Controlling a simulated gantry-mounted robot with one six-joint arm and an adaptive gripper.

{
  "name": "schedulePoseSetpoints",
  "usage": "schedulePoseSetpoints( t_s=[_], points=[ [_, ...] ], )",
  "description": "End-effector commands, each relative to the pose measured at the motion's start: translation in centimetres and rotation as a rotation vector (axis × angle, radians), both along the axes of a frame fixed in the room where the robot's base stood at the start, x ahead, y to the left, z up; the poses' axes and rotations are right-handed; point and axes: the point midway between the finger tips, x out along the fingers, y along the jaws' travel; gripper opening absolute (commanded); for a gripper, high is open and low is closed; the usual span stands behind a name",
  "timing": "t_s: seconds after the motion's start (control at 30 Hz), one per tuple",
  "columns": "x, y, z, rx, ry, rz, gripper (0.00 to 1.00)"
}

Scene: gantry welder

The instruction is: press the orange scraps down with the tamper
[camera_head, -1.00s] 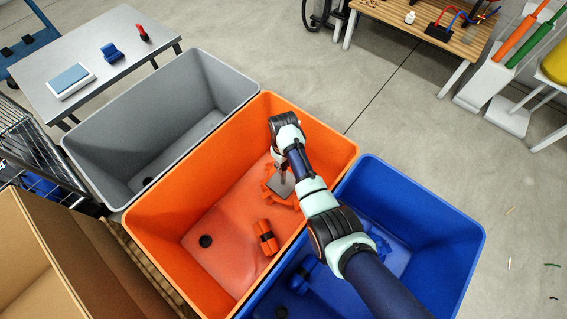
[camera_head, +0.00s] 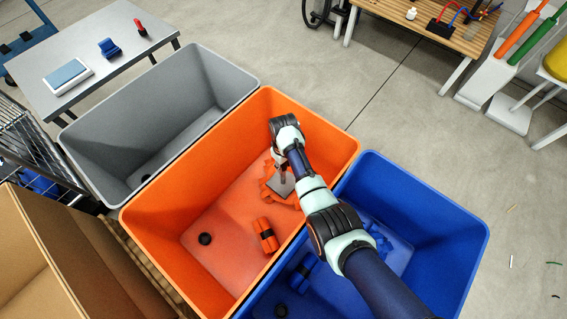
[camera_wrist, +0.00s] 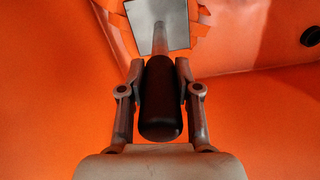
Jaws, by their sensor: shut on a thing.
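In the wrist view my gripper (camera_wrist: 158,85) is shut on the dark handle of the tamper (camera_wrist: 160,100). The tamper's shaft leads to a flat grey square plate (camera_wrist: 160,18). Pieces of orange scrap (camera_wrist: 197,25) show at the plate's edges. In the head view the tamper's plate (camera_head: 283,186) is inside the orange bin (camera_head: 135,215), over the orange scraps (camera_head: 268,190). Whether the plate touches them I cannot tell. My arm hides part of the scraps, and the gripper's fingers are mostly hidden in that view.
An orange roll with a dark band (camera_head: 266,235) lies on the orange bin's floor, near a dark round spot (camera_head: 205,239). A grey bin (camera_head: 90,160) stands to the left. A blue bin (camera_head: 455,225) with blue pieces stands to the right, under my arm. The orange bin's walls surround the tamper.

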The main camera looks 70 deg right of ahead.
Motion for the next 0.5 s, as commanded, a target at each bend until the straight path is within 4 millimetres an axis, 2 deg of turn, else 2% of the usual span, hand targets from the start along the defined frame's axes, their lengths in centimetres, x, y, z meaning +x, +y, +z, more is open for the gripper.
schedulePoseSetpoints(
  t_s=[0.2, 0.5],
  points=[
    [0.01, -0.02, -0.61, 0.0, 0.0, 0.0, 0.0],
    [0.04, -0.05, -0.34, 0.0, -0.001, 0.0, 0.0]
  ],
)
